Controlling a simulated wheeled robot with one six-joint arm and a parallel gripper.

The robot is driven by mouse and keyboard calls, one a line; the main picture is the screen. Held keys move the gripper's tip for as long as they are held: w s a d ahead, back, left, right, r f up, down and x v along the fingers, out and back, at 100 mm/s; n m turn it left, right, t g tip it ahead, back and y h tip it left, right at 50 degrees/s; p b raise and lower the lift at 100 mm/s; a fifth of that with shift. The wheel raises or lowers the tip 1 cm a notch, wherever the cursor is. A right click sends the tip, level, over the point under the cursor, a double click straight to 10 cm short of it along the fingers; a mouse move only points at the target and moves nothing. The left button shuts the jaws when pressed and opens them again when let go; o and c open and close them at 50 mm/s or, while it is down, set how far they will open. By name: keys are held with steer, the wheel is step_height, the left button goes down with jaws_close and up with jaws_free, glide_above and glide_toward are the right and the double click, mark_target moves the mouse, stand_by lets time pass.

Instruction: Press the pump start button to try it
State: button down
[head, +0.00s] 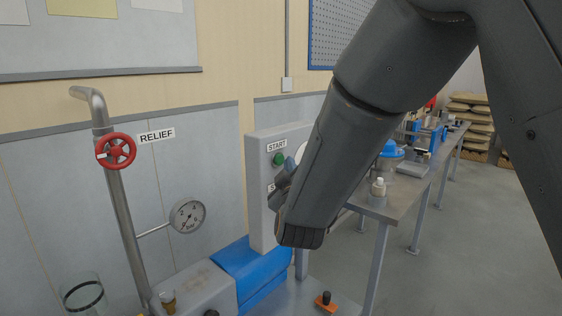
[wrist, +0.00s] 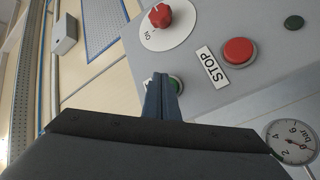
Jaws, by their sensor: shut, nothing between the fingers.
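My gripper (head: 281,188) is shut and empty, just below and right of that button in the picture. In the wrist view the shut fingers (wrist: 161,80) overlap a green button (wrist: 179,83) and hide part of it. I cannot tell whether the fingertips touch it. The red stop button (wrist: 238,50) sits beside its STOP label. A red knob (wrist: 158,15) sits on a white disc.
A red RELIEF valve wheel (head: 116,151) and a pressure gauge (head: 187,216) are on the pipe at left. The blue pump body (head: 250,268) lies below the box. A workbench (head: 398,200) with bottles stands at right. My arm hides much of the middle.

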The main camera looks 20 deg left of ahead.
steer(key=shift+w+a, duration=0.1)
steer(key=shift+a, duration=0.1)
steer(key=shift+w+a, duration=0.2)
steer(key=shift+a, duration=0.25)
stand_by(0.8)
steer(key=shift+d, duration=0.1)
stand_by(0.4)
steer(key=shift+s+d, duration=0.35)
steer(key=shift+d, duration=0.35)
steer(key=d, duration=0.1)
steer(key=s+d, duration=0.1)
steer(key=d, duration=0.1)
steer(key=s+d, duration=0.1)
steer(key=shift+d, duration=0.35)
stand_by(0.3)
